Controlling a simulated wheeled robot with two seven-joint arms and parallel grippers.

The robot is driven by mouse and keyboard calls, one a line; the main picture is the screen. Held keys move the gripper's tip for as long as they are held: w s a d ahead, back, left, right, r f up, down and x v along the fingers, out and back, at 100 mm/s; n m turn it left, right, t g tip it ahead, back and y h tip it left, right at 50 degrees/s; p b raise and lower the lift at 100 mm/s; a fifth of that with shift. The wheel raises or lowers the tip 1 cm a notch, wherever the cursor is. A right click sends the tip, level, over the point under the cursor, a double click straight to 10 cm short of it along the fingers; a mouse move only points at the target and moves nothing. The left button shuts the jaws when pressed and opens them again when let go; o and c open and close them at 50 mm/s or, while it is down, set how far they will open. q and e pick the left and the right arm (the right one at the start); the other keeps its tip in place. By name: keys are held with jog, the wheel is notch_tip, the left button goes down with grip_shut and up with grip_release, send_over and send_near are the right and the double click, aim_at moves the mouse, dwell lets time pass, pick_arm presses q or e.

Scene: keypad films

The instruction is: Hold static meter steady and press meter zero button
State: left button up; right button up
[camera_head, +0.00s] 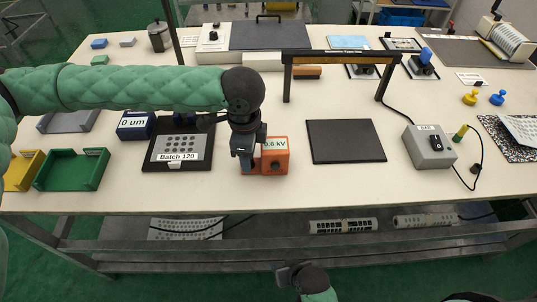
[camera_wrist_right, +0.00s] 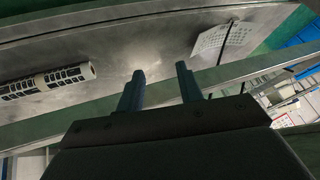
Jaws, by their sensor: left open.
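The static meter (camera_head: 280,162) is an orange box on the table near its front edge, with a white display reading 0.6 kV. My left gripper (camera_head: 246,164) is open and points down at the meter's left part, covering some of it. I cannot tell whether its fingers touch the meter. The meter's zero button cannot be made out. My right gripper (camera_head: 288,272) is low in front of the table, below the tabletop and apart from the meter. In the right wrist view its two fingers (camera_wrist_right: 160,88) stand apart with nothing between them.
A black Batch 120 tray (camera_head: 150,163) lies left of the meter, and a dark mat (camera_head: 345,141) lies to its right. A grey BAR box (camera_head: 430,147) stands further right. A lower shelf (camera_head: 275,233) holds perforated rolls under the table.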

pick_arm(q)
jog(key=c, duration=1)
grip_shut()
pick_arm(e)
grip_shut()
dwell(0.6)
